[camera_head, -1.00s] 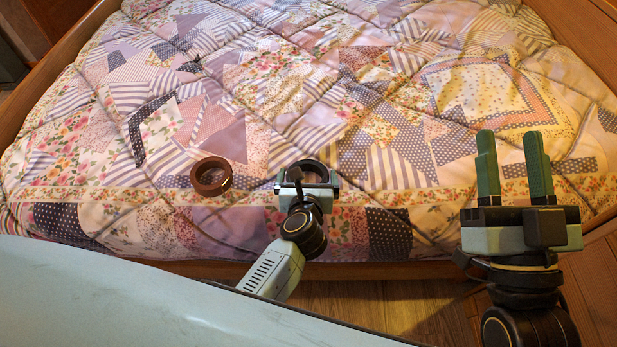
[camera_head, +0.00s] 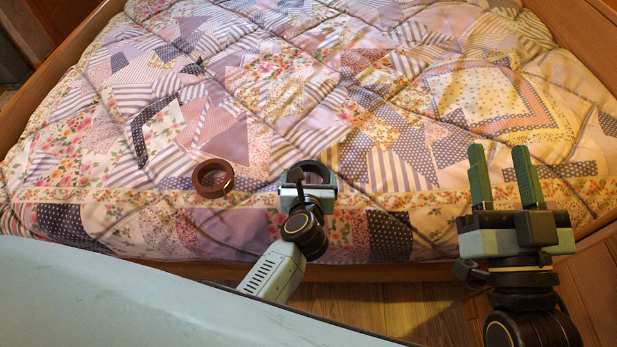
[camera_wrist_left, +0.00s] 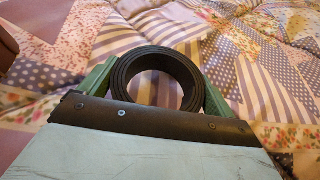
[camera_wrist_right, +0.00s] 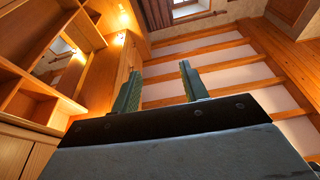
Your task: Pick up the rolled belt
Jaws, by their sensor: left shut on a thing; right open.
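A black rolled belt (camera_head: 309,169) is at the front part of the bed, and it also shows in the left wrist view (camera_wrist_left: 157,60). My left gripper (camera_head: 308,178) is shut on it, with a green finger on each side of the roll in the left wrist view. Whether the belt touches the quilt is hard to tell. A brown rolled belt (camera_head: 213,179) lies on the quilt to the left, apart from the gripper. My right gripper (camera_head: 502,165) is open and empty, to the right above the bed's front edge.
The bed has a patchwork quilt (camera_head: 250,85) with wide free room behind the belts. A wooden bed frame (camera_head: 400,270) edges it. The right wrist view shows wooden shelves (camera_wrist_right: 35,60) and a beamed ceiling (camera_wrist_right: 225,85).

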